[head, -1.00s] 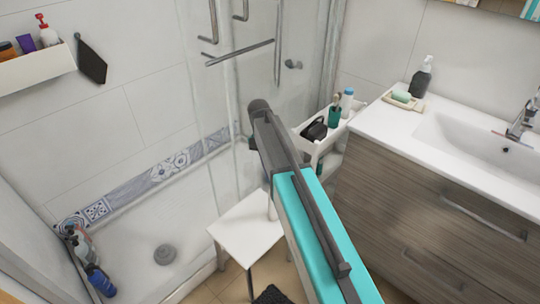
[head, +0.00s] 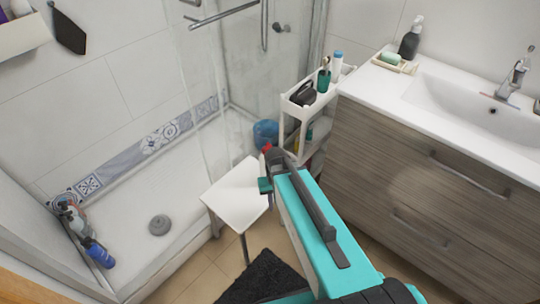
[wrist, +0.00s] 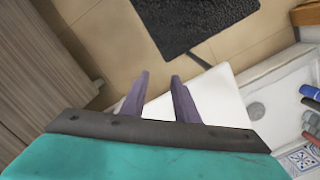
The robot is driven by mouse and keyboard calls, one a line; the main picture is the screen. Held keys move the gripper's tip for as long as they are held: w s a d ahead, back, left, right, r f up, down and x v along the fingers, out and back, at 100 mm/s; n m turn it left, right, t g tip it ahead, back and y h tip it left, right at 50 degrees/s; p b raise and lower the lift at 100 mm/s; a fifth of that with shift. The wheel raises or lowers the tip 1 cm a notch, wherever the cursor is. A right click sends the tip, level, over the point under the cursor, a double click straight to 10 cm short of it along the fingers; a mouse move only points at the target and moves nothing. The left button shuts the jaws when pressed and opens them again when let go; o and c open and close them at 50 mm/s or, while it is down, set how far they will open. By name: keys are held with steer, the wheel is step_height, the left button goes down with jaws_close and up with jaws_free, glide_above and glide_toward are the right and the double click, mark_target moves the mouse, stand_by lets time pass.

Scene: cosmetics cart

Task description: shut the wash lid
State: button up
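I cannot pick out a wash lid in either view. Small items stand on the white cart (head: 292,108): a dark rounded item (head: 303,94), a teal cup (head: 323,80) with a brush and a white bottle with a blue cap (head: 337,66). My gripper (wrist: 160,76) shows in the wrist view with its two purple fingers apart and nothing between them. It points down, with the white stool (wrist: 215,94) behind it. In the head view my teal arm reaches up from the lower right, its end between stool and cart. The fingertips are not clear there.
The stool (head: 232,192) stands in front of the shower tray, a blue bucket (head: 265,132) behind it. A dark mat (head: 265,278) lies on the floor. The wooden vanity (head: 400,160) closes off the right.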

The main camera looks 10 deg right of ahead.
steer(key=s+f+g, duration=0.2)
steer(key=s+f, duration=0.5)
steer(key=s, duration=0.5)
steer(key=s+f+g, duration=0.2)
steer(key=s+f, duration=0.6)
steer(key=s, duration=0.3)
steer(key=shift+s+f+n, duration=0.3)
steer(key=shift+s, duration=0.05)
steer(key=shift+o, duration=0.4)
steer(key=shift+s, duration=0.1)
